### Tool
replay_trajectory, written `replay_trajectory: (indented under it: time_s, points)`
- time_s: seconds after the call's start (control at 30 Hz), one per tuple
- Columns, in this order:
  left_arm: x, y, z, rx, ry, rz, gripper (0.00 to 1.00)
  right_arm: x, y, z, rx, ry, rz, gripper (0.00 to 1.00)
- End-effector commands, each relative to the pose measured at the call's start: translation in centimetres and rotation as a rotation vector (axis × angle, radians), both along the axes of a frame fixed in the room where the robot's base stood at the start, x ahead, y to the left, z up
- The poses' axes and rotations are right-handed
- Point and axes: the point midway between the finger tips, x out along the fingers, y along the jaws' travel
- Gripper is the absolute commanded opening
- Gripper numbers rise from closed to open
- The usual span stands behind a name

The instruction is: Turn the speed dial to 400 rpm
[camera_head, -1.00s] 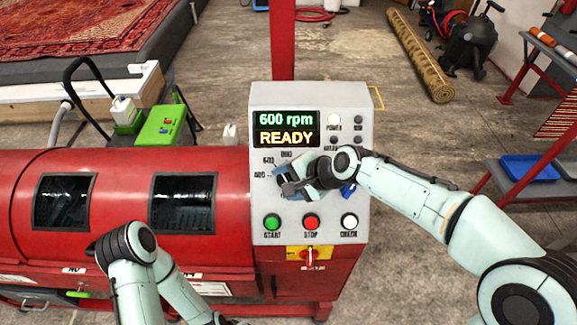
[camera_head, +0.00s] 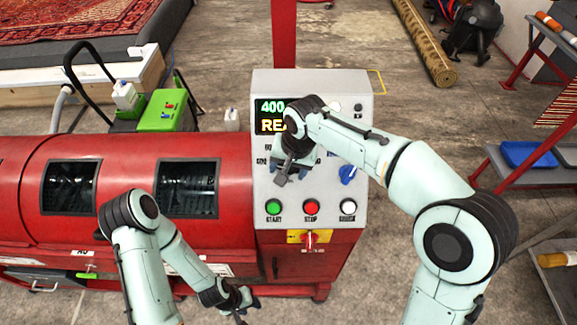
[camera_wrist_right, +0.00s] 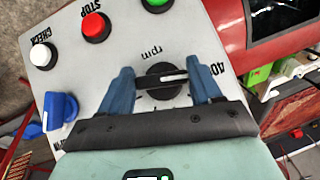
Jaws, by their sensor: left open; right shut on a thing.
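The speed dial (camera_wrist_right: 165,88) is a round black knob with a pale pointer bar, on the grey control panel (camera_head: 262,222). My right gripper (camera_wrist_right: 161,68) is shut on it, with one blue finger on each side. In the head view my right gripper (camera_head: 291,174) and wrist hide the dial. The display (camera_head: 270,107) shows a green 400; the wrist covers the rest of that line and part of the yellow word below. My left gripper (camera_head: 240,309) is open and empty, low in front of the red machine (camera_head: 128,230).
The green start button (camera_head: 273,206), red stop button (camera_head: 311,206) and white check button (camera_head: 348,206) sit just below my right gripper. A blue knob (camera_head: 347,173) is right of it. A red switch on a yellow plate (camera_head: 295,237) is lower down.

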Motion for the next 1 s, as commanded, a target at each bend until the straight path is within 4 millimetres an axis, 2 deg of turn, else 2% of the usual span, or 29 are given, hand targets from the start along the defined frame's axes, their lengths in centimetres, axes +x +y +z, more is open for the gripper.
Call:
replay_trajectory:
  time_s: [0.73,0.77,0.8,0.83,1.0]
  points:
    - [0.06,0.00,0.03,0.000,-0.001,0.000,0.43,-0.03,0.05,0.02,-0.066,0.001,0.058,0.33]
    - [0.06,0.00,0.03,0.000,-0.001,0.000,0.43,-0.04,0.05,0.02,-0.066,0.001,0.058,0.70]
    - [0.05,0.01,0.03,0.000,-0.001,0.000,0.43,-0.04,0.05,0.02,-0.066,0.001,0.058,0.83]
    - [0.05,0.01,0.03,0.000,-0.001,0.000,0.43,-0.04,0.05,0.02,-0.066,0.001,0.058,0.89]
    - [0.04,0.00,0.03,0.000,-0.001,0.000,0.43,-0.04,0.06,0.00,-0.066,0.001,0.057,0.89]
